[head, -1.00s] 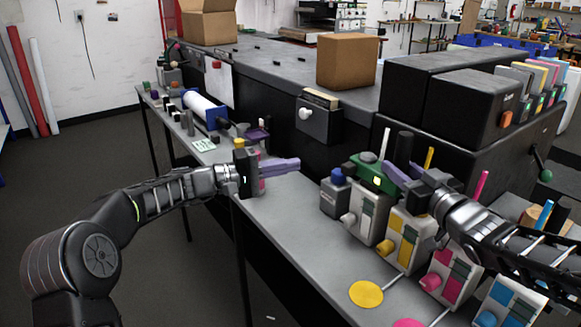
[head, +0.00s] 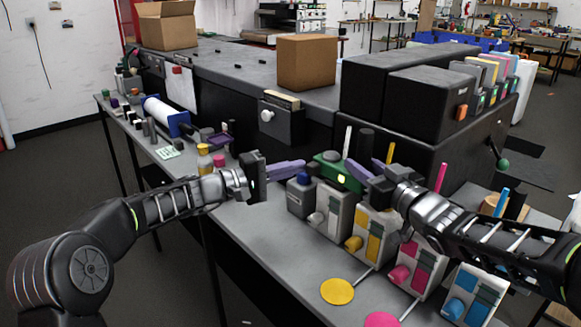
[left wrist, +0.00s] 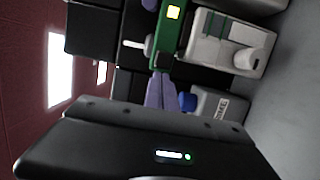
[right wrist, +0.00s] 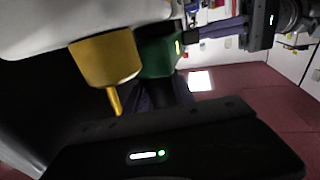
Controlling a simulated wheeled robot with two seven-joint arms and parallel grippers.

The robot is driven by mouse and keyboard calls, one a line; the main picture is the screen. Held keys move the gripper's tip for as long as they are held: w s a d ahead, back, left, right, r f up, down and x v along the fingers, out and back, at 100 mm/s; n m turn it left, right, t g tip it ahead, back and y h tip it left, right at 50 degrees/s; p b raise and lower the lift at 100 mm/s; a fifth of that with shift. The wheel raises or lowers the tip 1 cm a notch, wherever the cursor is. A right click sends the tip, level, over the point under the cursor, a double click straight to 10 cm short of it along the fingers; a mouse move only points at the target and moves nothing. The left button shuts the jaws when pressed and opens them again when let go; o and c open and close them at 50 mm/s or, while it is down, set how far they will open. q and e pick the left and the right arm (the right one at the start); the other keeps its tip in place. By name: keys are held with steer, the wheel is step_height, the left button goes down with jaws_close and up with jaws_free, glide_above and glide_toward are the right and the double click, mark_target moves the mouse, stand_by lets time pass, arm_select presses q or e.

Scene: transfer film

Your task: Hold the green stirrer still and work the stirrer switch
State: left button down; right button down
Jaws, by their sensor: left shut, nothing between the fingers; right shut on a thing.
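The green stirrer (head: 328,172) sits on top of a grey-white unit (head: 330,212), with a lit yellow square (head: 342,179) on its side, which looks like the switch. My right gripper (head: 352,170) is shut on the stirrer from the right; its purple fingers meet the green body (right wrist: 158,52) in the right wrist view. My left gripper (head: 301,165) is shut and empty, just left of the stirrer above a blue knob (head: 303,179). In the left wrist view its fingertips (left wrist: 161,77) are close to the green body (left wrist: 170,42); contact cannot be told.
Similar units with yellow (head: 366,232), pink (head: 420,266) and blue (head: 474,295) panels stand in a row to the right. Large black boxes (head: 405,100) stand behind. Yellow (head: 337,291) and pink discs lie at the front. The bench left of the discs is clear.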

arm_select(q)
steer(key=shift+s+d, duration=1.05)
steer(key=s+a, duration=0.2)
steer(key=a, duration=0.9)
steer(key=shift+s+a, duration=0.2)
steer(key=shift+a, duration=0.1)
